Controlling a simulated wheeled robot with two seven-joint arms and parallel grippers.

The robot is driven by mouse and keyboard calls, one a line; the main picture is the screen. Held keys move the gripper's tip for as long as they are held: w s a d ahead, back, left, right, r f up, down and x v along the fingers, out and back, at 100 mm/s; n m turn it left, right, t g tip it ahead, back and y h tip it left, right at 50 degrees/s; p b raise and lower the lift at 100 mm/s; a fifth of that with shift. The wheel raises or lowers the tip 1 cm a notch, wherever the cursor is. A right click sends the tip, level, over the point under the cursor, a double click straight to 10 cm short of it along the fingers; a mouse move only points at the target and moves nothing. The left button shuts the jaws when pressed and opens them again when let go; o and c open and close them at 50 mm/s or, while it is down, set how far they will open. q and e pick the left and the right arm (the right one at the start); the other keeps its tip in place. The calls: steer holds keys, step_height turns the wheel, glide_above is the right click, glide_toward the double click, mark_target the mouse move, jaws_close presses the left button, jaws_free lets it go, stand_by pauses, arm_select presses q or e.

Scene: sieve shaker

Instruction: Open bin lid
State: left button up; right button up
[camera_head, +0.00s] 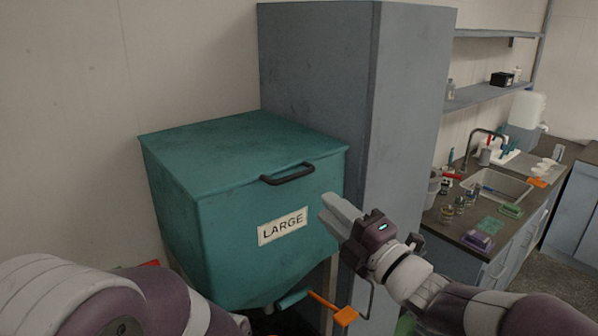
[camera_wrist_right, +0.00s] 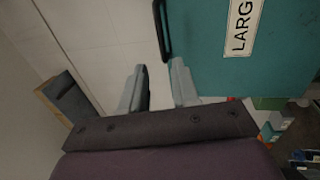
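The teal bin (camera_head: 210,235), labelled LARGE, stands against the wall. Its lid (camera_head: 240,150) lies shut. A black bar handle (camera_head: 287,174) sits at the lid's front edge; it also shows at the top of the right wrist view (camera_wrist_right: 161,30). My right gripper (camera_head: 335,212) is in front of the bin, right of the label, below and to the right of the handle and apart from it. In the right wrist view its fingers (camera_wrist_right: 158,80) are parted with nothing between them. Of my left arm only links show at bottom left; its gripper is out of view.
A tall grey cabinet (camera_head: 315,60) stands directly behind and right of the bin. An orange-ended lever (camera_head: 340,313) juts out under the bin. At right, a counter (camera_head: 470,238) holds a sink (camera_head: 497,187) and small containers. Space above the lid is clear.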

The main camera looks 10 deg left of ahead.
mark_target(297, 178)
steer(key=p+x, duration=0.1)
steer(key=x, duration=0.2)
steer(key=p+x, duration=0.2)
steer(key=w+d+p+x, duration=0.1)
steer(key=p+x, duration=0.1)
steer(key=x, duration=0.1)
steer(key=shift+w+a+r, duration=0.15)
steer(key=shift+w+a, duration=0.05)
steer(key=shift+a, duration=0.1)
steer(key=p+x, duration=0.1)
steer(key=x, duration=0.1)
steer(key=shift+a, duration=0.3)
steer(key=shift+s+a, duration=0.1)
steer(key=shift+a, duration=0.4)
steer(key=shift+w+d, duration=0.2)
steer(key=shift+w, duration=0.15)
jaws_close()
